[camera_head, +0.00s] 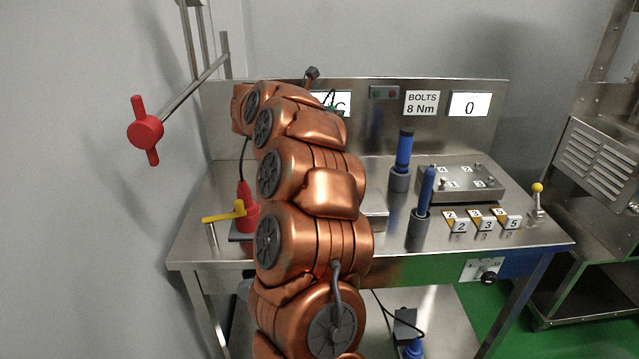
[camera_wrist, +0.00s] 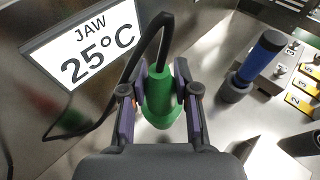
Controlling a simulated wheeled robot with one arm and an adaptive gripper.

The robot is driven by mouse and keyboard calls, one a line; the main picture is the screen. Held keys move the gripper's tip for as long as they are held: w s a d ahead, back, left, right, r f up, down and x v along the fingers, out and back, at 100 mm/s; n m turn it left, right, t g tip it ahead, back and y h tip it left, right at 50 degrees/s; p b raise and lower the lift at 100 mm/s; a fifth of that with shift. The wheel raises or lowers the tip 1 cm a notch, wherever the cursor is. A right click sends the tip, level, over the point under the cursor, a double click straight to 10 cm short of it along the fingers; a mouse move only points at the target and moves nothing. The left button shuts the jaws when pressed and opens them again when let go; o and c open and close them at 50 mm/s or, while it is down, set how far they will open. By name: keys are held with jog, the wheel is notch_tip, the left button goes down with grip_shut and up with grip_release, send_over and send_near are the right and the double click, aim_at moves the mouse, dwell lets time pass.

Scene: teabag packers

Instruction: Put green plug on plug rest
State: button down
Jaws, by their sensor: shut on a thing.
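The green plug (camera_wrist: 162,104) sits between the two fingers of my gripper (camera_wrist: 162,90) in the wrist view. My gripper is shut on it, with a black cable (camera_wrist: 150,45) rising from it and curving away to the left. The plug is above a steel surface; I cannot tell whether it touches anything below. In the head view my copper arm hides my gripper and most of the plug; only a bit of green shows near the back panel. I cannot make out the plug rest in either view.
A screen reading "JAW 25°C" (camera_wrist: 85,42) is close on the left. A blue-handled tool (camera_wrist: 262,55) stands upright to the right. In the head view, a red cone-shaped piece (camera_head: 247,207) with a yellow lever (camera_head: 222,216) is at the left of the steel bench (camera_head: 390,262).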

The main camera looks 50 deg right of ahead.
jog(key=shift+w+f, duration=0.15)
jog(key=shift+f, duration=0.25)
notch_tip(320, 180, down, 5)
jog(key=shift+w+a+r, duration=0.1)
jog(key=shift+f, duration=2.35)
jog(key=shift+f+b, duration=0.15)
jog(key=shift+b, duration=0.35)
jog(key=c, duration=0.9)
grip_release()
jog(key=shift+o, duration=0.2)
jog(key=shift+r+p, duration=0.25)
jog(key=shift+p, duration=0.1)
jog(key=shift+a, duration=0.3)
jog(key=b+v, duration=0.1)
jog(key=v, duration=1)
